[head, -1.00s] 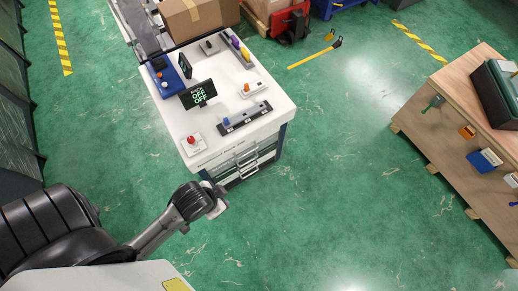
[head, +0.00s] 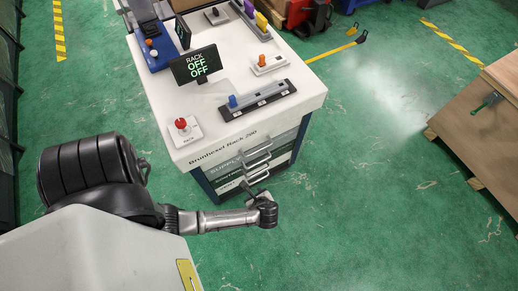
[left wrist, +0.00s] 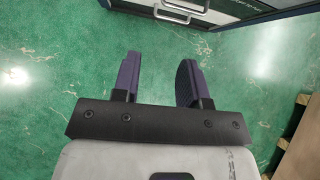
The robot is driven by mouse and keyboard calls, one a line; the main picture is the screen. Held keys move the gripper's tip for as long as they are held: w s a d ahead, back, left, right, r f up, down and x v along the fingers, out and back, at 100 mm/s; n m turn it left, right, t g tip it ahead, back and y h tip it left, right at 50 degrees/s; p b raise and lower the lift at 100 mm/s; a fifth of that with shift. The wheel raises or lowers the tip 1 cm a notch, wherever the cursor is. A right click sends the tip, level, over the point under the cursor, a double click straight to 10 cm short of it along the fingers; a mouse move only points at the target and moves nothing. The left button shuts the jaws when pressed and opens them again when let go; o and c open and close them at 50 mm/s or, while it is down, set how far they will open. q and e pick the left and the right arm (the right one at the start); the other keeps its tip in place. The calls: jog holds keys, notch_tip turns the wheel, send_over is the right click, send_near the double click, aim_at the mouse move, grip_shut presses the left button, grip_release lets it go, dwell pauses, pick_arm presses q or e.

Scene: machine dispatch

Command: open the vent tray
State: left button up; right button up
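The rack cabinet (head: 187,157) has a white top and a front with stacked trays, each with a grey bar handle. The upper tray (head: 226,169) reads SUPPLY and the one below starts with CONTR. The lowest tray (head: 229,187) has a label too small to read, so I cannot confirm the vent tray. All trays look shut. My left gripper (head: 258,190) is just in front of the lower handles, its fingers hard to make out. In the left wrist view, the left gripper (left wrist: 159,75) is open and empty, with a tray handle (left wrist: 185,6) ahead and apart from it. My right gripper is out of view.
On the cabinet top are a red button (head: 181,124), a screen (head: 195,65) reading RACK OFF OFF, a blue-knobbed slider strip (head: 260,101) and an orange switch (head: 262,62). The green floor before the cabinet is clear.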

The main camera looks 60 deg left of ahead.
pick_arm(q)
notch_tip(320, 180, down, 22)
jog(key=w+a+m+y+b, duration=0.2)
jog(key=a+m+y+b, duration=0.15)
jog(key=m+b, duration=0.85)
jog(key=m+t+y+b, duration=0.45)
jog(key=m+b, duration=0.55)
jog(key=b, duration=0.9)
send_near(259, 180)
jog(key=shift+t+h, duration=0.25)
jog(key=shift+h, duration=0.25)
jog(key=shift+s+b+x, duration=0.1)
jog(key=shift+b+x, duration=1.5)
jog(key=shift+x, duration=1)
jog(key=shift+s+b+x, duration=0.15)
jog(key=shift+b+x, duration=1.45)
jog(key=shift+x, duration=1.05)
jog(key=shift+c, duration=0.4)
jog(key=c, duration=0.3)
grip_shut()
jog(key=shift+r, duration=0.1)
